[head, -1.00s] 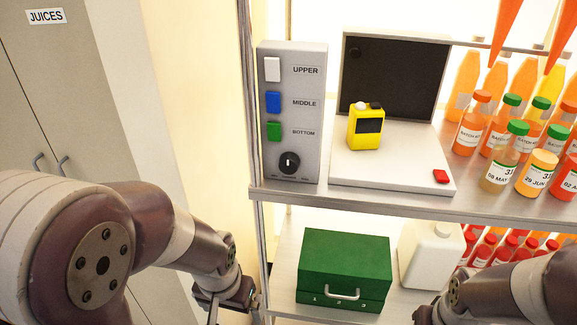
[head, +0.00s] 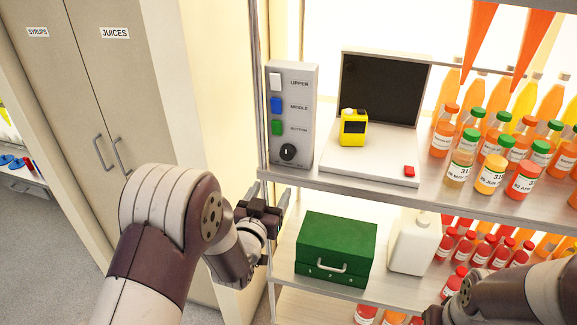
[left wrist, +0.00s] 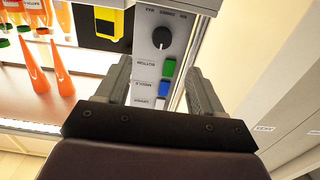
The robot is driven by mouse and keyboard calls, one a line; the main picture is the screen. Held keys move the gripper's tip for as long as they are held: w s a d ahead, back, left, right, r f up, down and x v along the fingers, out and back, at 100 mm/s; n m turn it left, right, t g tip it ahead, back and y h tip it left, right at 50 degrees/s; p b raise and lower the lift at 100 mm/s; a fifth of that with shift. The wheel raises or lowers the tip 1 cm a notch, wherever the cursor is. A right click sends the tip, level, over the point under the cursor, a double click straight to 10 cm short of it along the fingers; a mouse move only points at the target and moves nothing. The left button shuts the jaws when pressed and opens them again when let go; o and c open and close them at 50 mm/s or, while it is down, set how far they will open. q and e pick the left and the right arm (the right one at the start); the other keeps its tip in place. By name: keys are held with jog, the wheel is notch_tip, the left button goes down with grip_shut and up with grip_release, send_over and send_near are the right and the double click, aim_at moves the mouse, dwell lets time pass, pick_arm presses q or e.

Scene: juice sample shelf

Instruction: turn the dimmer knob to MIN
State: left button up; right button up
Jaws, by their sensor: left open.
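The black round dimmer knob (head: 288,151) is at the bottom of the grey control panel (head: 310,115), below white, blue and green switches. In the left wrist view the knob (left wrist: 161,38) shows upside down, with a pale mark on it that points toward the switches. My left gripper (head: 264,197) is open and empty, below and left of the panel in the head view, apart from the knob. In the left wrist view its fingers (left wrist: 158,68) frame the panel. My right gripper (head: 432,316) is mostly cut off at the bottom edge.
A metal shelf post (head: 259,120) stands just left of the panel. A white scale-like device (head: 340,172) with a yellow box (head: 353,128) is right of it. A green box (head: 337,243) and white jug (head: 414,245) are on the shelf below.

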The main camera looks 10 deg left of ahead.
pick_arm(q)
jog(key=p, duration=0.2)
send_near(286, 156)
jog(key=w+p, duration=0.1)
jog(key=w, duration=0.3)
jog(key=w+p, duration=0.2)
jog(key=w, duration=0.2)
jog(key=shift+d, duration=0.2)
jog(key=shift+w+a+f, duration=0.15)
jog(key=shift+w, duration=0.25)
pick_arm(e)
jog(key=r, duration=0.3)
jog(key=w+r, duration=0.1)
jog(key=shift+a+r, duration=0.35)
jog(key=shift+r, duration=0.05)
pick_arm(q)
jog(key=shift+s, duration=0.1)
jog(key=c, duration=1)
jog(key=shift+c, duration=0.2)
pick_arm(e)
jog(key=shift+s, duration=0.1)
jog(key=shift+f, duration=0.1)
